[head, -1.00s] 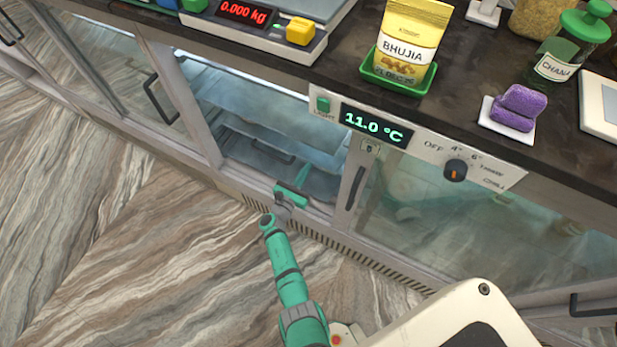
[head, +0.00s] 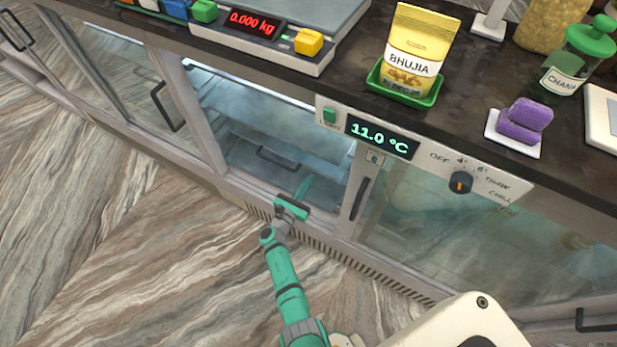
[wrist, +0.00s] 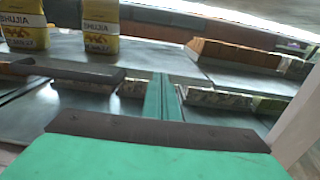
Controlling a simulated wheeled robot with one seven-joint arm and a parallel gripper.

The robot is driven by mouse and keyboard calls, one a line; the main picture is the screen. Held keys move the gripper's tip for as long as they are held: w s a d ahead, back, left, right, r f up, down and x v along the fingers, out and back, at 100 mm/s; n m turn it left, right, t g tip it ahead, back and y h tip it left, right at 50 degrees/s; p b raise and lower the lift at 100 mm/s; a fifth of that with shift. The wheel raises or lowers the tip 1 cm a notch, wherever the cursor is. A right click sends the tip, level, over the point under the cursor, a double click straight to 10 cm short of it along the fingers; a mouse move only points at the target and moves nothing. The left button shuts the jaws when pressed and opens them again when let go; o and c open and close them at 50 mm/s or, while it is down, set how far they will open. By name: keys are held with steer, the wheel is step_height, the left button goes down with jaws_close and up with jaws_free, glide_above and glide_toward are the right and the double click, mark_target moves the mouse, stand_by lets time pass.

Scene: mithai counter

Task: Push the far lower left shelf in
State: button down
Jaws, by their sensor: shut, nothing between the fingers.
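The open cabinet bay shows metal shelves (head: 250,140) behind its front frame, with a dark handle (head: 278,159) on one front edge. My gripper (head: 306,181) is shut and empty, its fingers pointing into the bay low down, right of that handle. In the wrist view, the shut fingers (wrist: 162,82) point at the shelf fronts, between a left shelf (wrist: 150,52) with a dark handle bar (wrist: 68,70) and a right shelf (wrist: 250,78). I cannot tell whether the fingertips touch a shelf, nor which of these is the far lower left one.
Yellow bhujia packets (wrist: 101,26) and a brown block (wrist: 235,54) stand on the shelves. A pale post (wrist: 300,120) edges the opening at right. Closed glass doors flank the bay, with a door handle (head: 360,198) at right. The patterned floor (head: 110,240) in front is clear.

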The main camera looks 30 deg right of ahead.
steer(key=v, duration=1.1)
steer(key=shift+a, duration=0.25)
